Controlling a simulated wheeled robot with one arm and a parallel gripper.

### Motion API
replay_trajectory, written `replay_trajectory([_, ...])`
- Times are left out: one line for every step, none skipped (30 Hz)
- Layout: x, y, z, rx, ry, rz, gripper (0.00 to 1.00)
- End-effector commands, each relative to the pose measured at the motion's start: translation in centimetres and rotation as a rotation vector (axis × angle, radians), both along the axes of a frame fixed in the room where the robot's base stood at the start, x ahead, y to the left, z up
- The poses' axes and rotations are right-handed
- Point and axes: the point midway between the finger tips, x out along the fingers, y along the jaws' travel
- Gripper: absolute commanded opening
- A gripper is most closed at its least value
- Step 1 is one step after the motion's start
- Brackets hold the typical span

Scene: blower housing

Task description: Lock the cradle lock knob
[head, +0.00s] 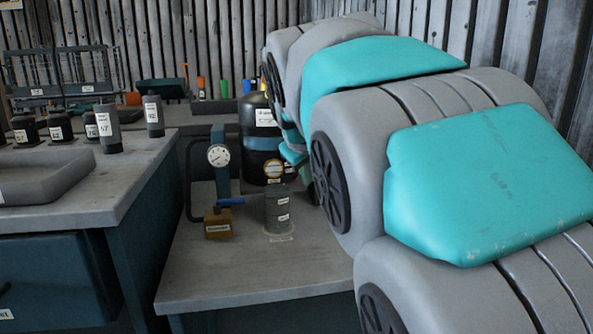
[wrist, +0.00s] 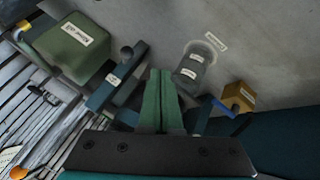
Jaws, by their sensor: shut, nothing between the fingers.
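My gripper (wrist: 162,75) shows in the wrist view, its two green fingers together with nothing between them. In the head view my arm hides it. A dark cylinder (head: 278,209) with white labels stands upright on the lower bench; it also shows in the wrist view (wrist: 188,68), ahead and right of the fingertips. A teal bracket (wrist: 112,85) with a small round dark knob-like end (wrist: 127,52) is left of the fingers, apart from them. I cannot tell for certain whether this is the cradle lock knob, nor its setting; its label is unreadable.
An ochre block (head: 217,223) and blue lever (head: 231,201) sit beside the cylinder, below a dial gauge (head: 218,156). A dark tank (head: 259,140) stands behind. A green labelled box (wrist: 70,48) is at the wrist view's upper left. The lower bench's front (head: 245,282) is clear.

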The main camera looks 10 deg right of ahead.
Motion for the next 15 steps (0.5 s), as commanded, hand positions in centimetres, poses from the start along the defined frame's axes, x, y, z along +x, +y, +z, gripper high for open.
replay_trajectory([0.6,-0.2,-0.8,0.0,0.003,-0.001,0.0])
replay_trajectory([0.9,-0.3,-1.2,0.0,0.005,-0.001,0.0])
replay_trajectory([1.3,-0.4,-1.9,0.0,0.007,-0.002,0.0])
replay_trajectory([1.6,-0.5,-2.4,0.0,0.008,-0.002,0.0])
replay_trajectory([2.0,-0.6,-2.8,0.0,0.008,-0.002,0.0])
replay_trajectory([2.5,-0.8,-3.4,0.0,0.005,-0.001,0.0])
replay_trajectory([2.9,-0.9,-3.8,0.0,0.005,-0.001,0.0])
replay_trajectory([3.2,-1.0,-4.3,0.0,0.005,-0.001,0.0])
replay_trajectory([3.7,-1.1,-4.8,0.0,0.006,-0.002,0.0])
replay_trajectory([4.1,-1.2,-5.3,0.0,0.005,-0.001,0.0])
replay_trajectory([4.5,-1.3,-5.7,0.0,0.003,-0.001,0.0])
replay_trajectory([5.0,-1.9,-5.4,0.001,0.0,-0.002,0.0])
replay_trajectory([5.3,-2.4,-5.2,0.002,0.001,-0.002,0.0])
replay_trajectory([5.6,-2.8,-5.2,0.001,0.002,-0.002,0.0])
replay_trajectory([5.9,-3.2,-5.1,0.002,0.002,-0.001,0.0])
